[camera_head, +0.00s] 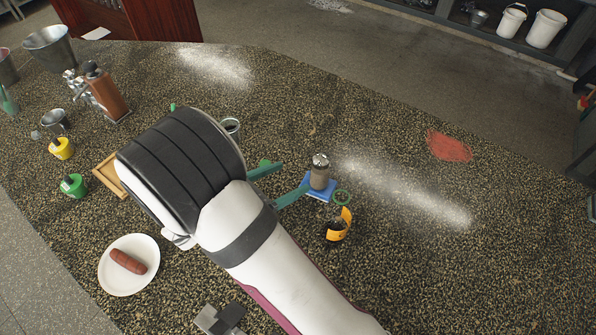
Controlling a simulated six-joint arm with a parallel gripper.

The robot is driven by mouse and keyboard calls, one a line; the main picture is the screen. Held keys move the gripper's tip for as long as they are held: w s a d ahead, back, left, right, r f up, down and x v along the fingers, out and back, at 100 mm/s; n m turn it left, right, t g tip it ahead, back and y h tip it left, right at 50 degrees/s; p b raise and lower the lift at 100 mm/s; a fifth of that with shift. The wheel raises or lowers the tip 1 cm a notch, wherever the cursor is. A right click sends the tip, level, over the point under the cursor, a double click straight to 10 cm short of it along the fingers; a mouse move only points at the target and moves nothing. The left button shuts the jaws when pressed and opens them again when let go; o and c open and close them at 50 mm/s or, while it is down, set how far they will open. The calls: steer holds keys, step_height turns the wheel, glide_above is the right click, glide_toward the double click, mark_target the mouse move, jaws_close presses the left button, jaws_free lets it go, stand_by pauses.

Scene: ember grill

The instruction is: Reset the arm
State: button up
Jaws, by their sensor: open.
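My arm reaches in from the bottom of the view over a dark speckled counter (420,270). My gripper (296,176) has two teal fingers, which stand apart with nothing visible between them. Its body is hidden behind the thick arm link. A shaker with a metal top (320,174) stands upright on a blue mat (312,193), just right of the fingertips. The lower fingertip overlaps the mat's left edge in the picture; I cannot tell whether it touches.
A yellow-and-black cup (339,227) and a green ring (342,197) are close to the mat. A plate (115,280) holds a sausage (128,262). A wooden tray (105,174), bottles and metal pots stand at left. A red powder patch (450,147) lies at right; the right side is otherwise clear.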

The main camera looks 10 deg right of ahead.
steer(key=shift+r, duration=0.1)
stand_by(0.3)
steer(key=s+d+r+m+g+y, duration=0.3)
steer(key=s+d+r+m+g, duration=0.3)
steer(key=m, duration=0.9)
steer(key=s+a+r+m+g+y, duration=0.2)
steer(key=s+m+y, duration=0.7)
steer(key=s+m, duration=0.5)
steer(key=s+a, duration=0.1)
steer(key=s, duration=0.2)
steer(key=shift+s+a+r, duration=0.15)
steer(key=shift+s+r, duration=0.05)
steer(key=shift+s, duration=0.1)
